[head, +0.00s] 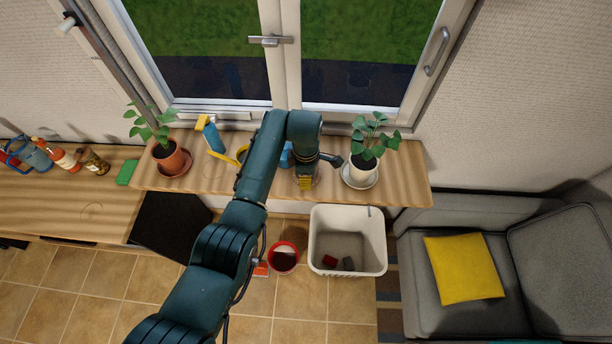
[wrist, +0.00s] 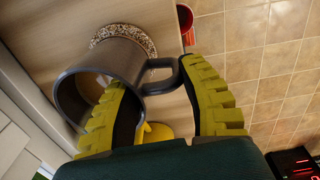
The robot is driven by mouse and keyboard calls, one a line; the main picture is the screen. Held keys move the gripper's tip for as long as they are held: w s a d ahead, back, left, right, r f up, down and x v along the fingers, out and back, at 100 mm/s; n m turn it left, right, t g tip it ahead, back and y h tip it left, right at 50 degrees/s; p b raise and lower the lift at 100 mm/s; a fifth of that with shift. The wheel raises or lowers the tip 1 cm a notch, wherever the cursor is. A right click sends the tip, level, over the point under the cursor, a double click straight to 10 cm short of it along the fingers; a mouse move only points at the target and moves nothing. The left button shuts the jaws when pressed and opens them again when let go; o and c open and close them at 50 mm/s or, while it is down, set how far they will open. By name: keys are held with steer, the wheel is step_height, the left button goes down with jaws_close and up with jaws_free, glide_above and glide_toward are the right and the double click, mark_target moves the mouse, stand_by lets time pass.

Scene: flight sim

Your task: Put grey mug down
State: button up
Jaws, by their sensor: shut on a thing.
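The grey mug (wrist: 98,70) is in the wrist view, tilted in the picture with its open mouth toward the camera. Its handle (wrist: 164,77) lies between the two yellow fingers of my gripper (wrist: 165,90). The left finger overlaps the mug's mouth and the right finger is beyond the handle. My gripper is shut on the mug. In the head view my gripper (head: 305,182) is over the wooden window sill (head: 410,185), and my arm mostly hides the mug. Whether the mug touches the sill I cannot tell.
A speckled round patch (wrist: 128,32) shows behind the mug. A white-potted plant (head: 362,168) stands right of my gripper; a brown-potted plant (head: 168,160) and blue-yellow spray bottle (head: 211,136) stand left. A white bin (head: 347,225) and red bucket (head: 284,257) are below the sill.

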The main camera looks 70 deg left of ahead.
steer(key=shift+w+a+f, duration=0.1)
steer(key=shift+f, duration=0.1)
steer(key=o, duration=0.8)
steer(key=shift+f, duration=0.25)
steer(key=o, duration=0.4)
steer(key=shift+r, duration=0.2)
step_height(320, 180, up, 12)
steer(key=shift+d, duration=0.2)
